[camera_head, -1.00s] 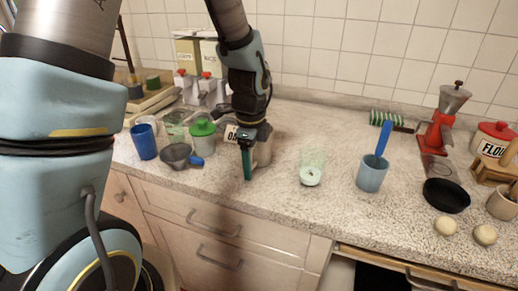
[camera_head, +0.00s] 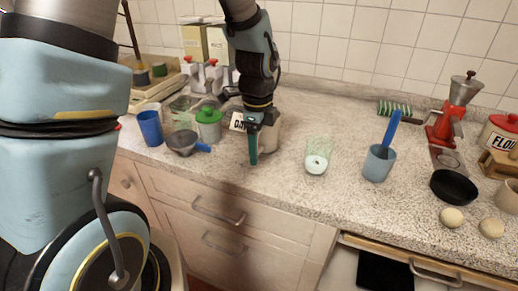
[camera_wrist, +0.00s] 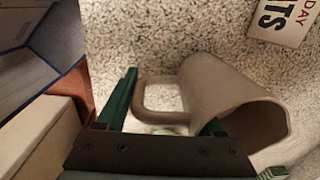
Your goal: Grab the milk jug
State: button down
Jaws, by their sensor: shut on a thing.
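The milk jug is a beige-brown jug (camera_head: 270,137) on the counter, partly hidden behind my gripper in the head view. In the wrist view the jug (camera_wrist: 222,88) appears tilted, with its open mouth towards the lower right and its handle towards the left. My gripper (camera_head: 253,150) has dark green fingers and points down at the jug's near left side. In the wrist view my gripper (camera_wrist: 168,105) has one finger left of the handle and the other against the jug's body, with the handle between them. It is shut on the jug; the exact contact is partly hidden.
A sign (camera_wrist: 285,20) lies close to the jug. A green-lidded jar (camera_head: 209,125), a grey pan (camera_head: 182,141) and a blue cup (camera_head: 150,128) stand left. A clear glass (camera_head: 317,160) and a light-blue cup (camera_head: 377,165) stand right. Counter between jug and glass is clear.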

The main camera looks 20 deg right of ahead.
jog(key=shift+r+b, duration=0.7)
jog(key=shift+r, duration=3.85)
